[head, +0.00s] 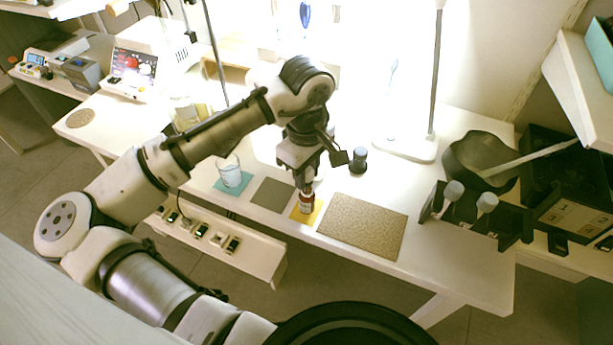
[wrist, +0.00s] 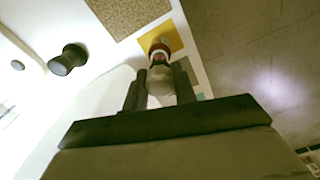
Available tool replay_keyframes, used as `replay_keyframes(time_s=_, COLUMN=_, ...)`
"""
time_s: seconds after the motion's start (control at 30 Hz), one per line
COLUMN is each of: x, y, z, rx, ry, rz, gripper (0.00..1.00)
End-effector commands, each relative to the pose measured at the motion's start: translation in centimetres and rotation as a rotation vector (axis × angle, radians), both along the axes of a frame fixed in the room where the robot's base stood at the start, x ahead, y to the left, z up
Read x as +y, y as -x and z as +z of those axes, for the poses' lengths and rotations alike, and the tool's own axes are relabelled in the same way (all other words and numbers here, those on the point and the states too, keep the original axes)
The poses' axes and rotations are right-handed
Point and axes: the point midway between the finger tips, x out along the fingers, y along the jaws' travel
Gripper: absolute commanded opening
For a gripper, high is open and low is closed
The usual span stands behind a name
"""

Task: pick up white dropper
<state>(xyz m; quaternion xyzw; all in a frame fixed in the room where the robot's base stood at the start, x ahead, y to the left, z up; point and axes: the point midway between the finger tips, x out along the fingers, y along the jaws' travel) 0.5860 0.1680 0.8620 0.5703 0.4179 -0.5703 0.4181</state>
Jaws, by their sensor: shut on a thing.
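The white dropper (wrist: 161,84) shows its pale rounded top between the two fingers in the wrist view. My gripper (wrist: 160,74) is shut on it; in the head view the gripper (head: 305,186) points down over the front edge of the table. A small red-brown bottle with a pale label (head: 307,203) stands directly below the fingers on a yellow square (head: 298,215). The bottle (wrist: 160,50) lines up with the dropper in the wrist view. The dropper's lower part is hidden, so I cannot tell whether it is in the bottle.
A cork mat (head: 362,226) lies right of the yellow square; a grey square (head: 271,194) and a glass beaker (head: 229,171) are left. A dark-capped object (head: 357,160) stands behind. A black rack (head: 513,226) with grey-topped pieces is at right, near a lamp base (head: 405,149).

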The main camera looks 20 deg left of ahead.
Motion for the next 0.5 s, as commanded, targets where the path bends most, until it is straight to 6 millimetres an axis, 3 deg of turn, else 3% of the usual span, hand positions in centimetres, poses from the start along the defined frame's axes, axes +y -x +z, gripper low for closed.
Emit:
replay_keyframes(time_s=0.27, x=0.0, y=-0.1, z=5.3, rx=-0.003, ry=-0.001, rz=-0.001, gripper=0.21)
replay_keyframes(time_s=0.5, x=0.0, y=-0.1, z=11.5, rx=-0.004, ry=-0.002, rz=-0.001, gripper=0.21)
